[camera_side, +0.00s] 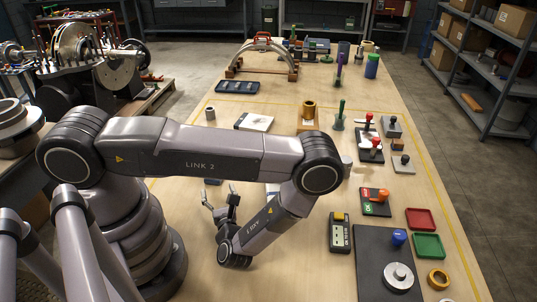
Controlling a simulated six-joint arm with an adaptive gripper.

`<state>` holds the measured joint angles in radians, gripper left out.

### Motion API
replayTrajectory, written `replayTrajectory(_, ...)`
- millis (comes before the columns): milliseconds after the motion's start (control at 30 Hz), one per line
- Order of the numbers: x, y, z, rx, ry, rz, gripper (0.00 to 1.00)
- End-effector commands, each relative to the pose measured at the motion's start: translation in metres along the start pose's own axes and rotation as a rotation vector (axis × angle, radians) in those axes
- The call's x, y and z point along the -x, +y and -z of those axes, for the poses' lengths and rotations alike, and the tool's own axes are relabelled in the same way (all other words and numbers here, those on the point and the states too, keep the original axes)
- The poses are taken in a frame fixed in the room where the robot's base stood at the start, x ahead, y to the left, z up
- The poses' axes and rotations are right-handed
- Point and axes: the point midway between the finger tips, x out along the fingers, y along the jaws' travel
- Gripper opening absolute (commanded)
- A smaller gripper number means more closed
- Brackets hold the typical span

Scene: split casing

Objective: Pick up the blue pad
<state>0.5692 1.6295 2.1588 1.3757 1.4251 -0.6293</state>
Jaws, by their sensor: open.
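My gripper (221,197) is open and empty, left of centre over the wooden table, with its fingers pointing up and away in the picture. A small dark blue piece (213,181) shows just beyond the fingertips, below my arm link. It may be the blue pad, but my arm hides much of it and I cannot tell its full shape. A pale piece with a bluish edge (272,190) lies right of the gripper, partly hidden by my forearm.
A dark mat (372,275) with a blue knob (399,237) and a metal disc (398,277) lies front right. Beside it are a meter (340,232), a green tray (429,246) and a red tray (420,219). Levers stand further back.

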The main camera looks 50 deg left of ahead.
Motion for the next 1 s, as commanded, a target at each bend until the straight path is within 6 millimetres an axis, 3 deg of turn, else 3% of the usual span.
replayTrajectory(200,-0.039,0.001,0.0,0.0,-0.001,-0.009,0.68)
replayTrajectory(533,-0.061,0.0,0.0,0.002,0.0,-0.006,0.68)
replayTrajectory(800,-0.098,-0.001,0.001,0.002,0.001,-0.008,0.68)
replayTrajectory(1000,-0.106,-0.002,0.001,0.002,0.0,-0.002,0.68)
